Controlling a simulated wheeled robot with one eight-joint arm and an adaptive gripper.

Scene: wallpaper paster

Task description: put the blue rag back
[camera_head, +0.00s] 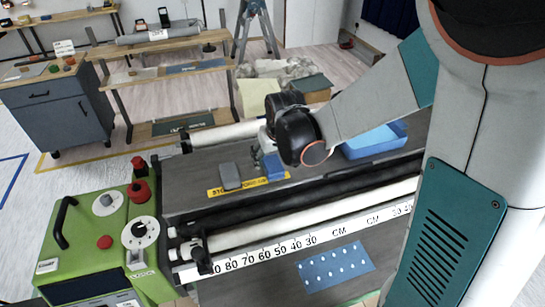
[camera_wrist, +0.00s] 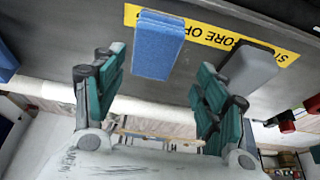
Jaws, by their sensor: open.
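A blue, block-shaped piece (camera_head: 273,166), which looks like the blue rag, lies at the yellow lettered strip (camera_head: 217,191) on the machine's dark top. It also shows in the wrist view (camera_wrist: 158,45), ahead of my gripper. My gripper (camera_wrist: 161,62) is open, with its two teal fingers apart and nothing held. In the wrist view the blue piece lies between the lines of the fingers. In the head view my dark wrist is just above and right of it and partly hides the gripper. I cannot tell whether the fingers reach beside the rag.
A grey block (camera_head: 230,176) lies just left of the rag. A blue open tray (camera_head: 375,141) stands to the right behind my arm. A blue dotted sheet (camera_head: 336,267) lies in front of the white roller and ruler (camera_head: 290,247). The green control box (camera_head: 100,240) stands at left.

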